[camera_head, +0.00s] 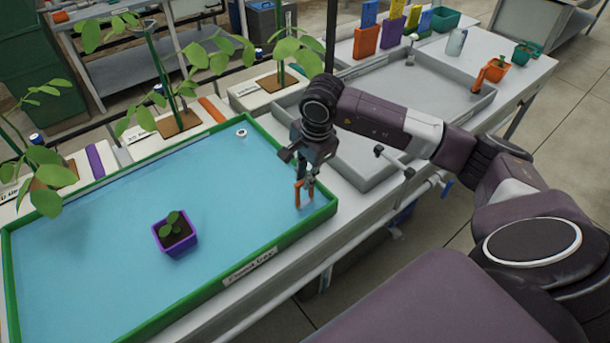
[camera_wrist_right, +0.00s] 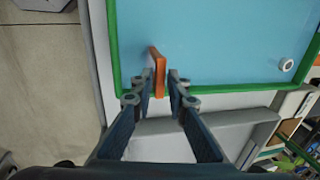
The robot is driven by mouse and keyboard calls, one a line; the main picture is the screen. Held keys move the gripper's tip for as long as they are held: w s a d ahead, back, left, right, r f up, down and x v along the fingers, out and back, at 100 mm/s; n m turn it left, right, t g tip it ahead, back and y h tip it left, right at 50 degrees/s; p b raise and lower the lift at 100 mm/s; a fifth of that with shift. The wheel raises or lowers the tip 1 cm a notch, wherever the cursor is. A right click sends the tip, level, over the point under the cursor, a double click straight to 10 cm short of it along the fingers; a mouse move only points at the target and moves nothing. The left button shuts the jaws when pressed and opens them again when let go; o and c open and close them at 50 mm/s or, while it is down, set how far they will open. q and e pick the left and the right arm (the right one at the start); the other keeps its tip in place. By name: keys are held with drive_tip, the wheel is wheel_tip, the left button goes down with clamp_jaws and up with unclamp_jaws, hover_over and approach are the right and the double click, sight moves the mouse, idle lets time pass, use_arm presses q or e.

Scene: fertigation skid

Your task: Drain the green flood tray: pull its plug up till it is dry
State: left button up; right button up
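The green flood tray (camera_head: 329,208) holds a sheet of blue water across its floor. An orange upright plug handle (camera_head: 298,193) stands in the water near the tray's right corner; it also shows in the right wrist view (camera_wrist_right: 158,70). My right gripper (camera_head: 305,190) points down over that corner. In the right wrist view its fingers (camera_wrist_right: 162,84) are apart, with the orange handle between them, close to the left finger; a gap shows on the right. I cannot tell whether the left finger touches it. My left gripper is not in view.
A purple pot with a seedling (camera_head: 175,238) stands in the water. A white round fitting (camera_head: 241,132) sits near the tray's far edge. A grey tray (camera_head: 440,80) lies to the right, under my right arm. Tall plants (camera_head: 180,85) line the back.

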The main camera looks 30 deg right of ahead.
clamp_jaws()
wheel_tip(320, 180, up, 4)
drive_tip(key=shift+f+p, duration=0.25)
drive_tip(key=shift+p, duration=0.1)
drive_tip(key=shift+w, duration=0.15)
drive_tip(key=shift+o, duration=2.3)
unclamp_jaws()
drive_tip(key=shift+r, duration=0.1)
